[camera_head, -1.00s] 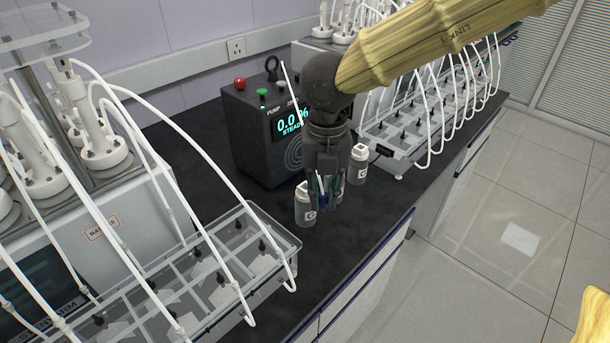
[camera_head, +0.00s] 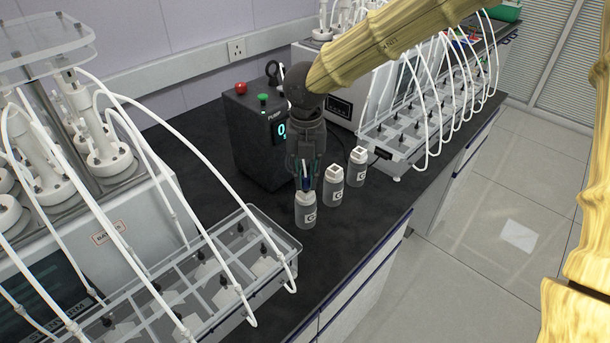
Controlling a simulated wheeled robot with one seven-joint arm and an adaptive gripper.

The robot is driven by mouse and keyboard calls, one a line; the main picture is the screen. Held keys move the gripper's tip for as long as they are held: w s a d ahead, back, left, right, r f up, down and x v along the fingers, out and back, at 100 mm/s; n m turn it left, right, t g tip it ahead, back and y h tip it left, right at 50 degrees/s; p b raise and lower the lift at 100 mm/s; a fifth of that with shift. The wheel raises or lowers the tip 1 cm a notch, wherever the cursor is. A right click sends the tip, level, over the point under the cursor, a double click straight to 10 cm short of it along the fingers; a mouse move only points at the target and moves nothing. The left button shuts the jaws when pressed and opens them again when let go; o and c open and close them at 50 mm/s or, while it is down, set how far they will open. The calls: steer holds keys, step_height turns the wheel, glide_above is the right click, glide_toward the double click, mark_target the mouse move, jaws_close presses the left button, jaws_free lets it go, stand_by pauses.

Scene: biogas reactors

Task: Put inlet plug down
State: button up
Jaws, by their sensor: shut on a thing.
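My gripper (camera_head: 307,186) points down just above the nearest of three white-capped bottles (camera_head: 305,214) on the black bench. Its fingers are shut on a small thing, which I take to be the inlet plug. The plug is mostly hidden between the fingers and too small to make out clearly. The fingertips overlap the top of the nearest bottle in this view, and I cannot tell whether they touch it. The middle bottle (camera_head: 333,190) and the far bottle (camera_head: 357,170) stand upright in a row behind and to the right.
The black pump box (camera_head: 255,140) with red and green buttons stands behind my gripper. Clear racks with white tubes stand at the left (camera_head: 225,262) and right (camera_head: 400,137). The black bench top (camera_head: 345,250) is bare in front of the bottles.

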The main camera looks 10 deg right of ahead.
mark_target(306, 177)
steer(key=shift+f, duration=0.5)
steer(key=shift+f, duration=0.15)
steer(key=o, duration=0.9)
steer(key=shift+c, duration=0.2)
step_height(306, 177, up, 12)
steer(key=b, duration=0.1)
steer(key=shift+r, duration=0.2)
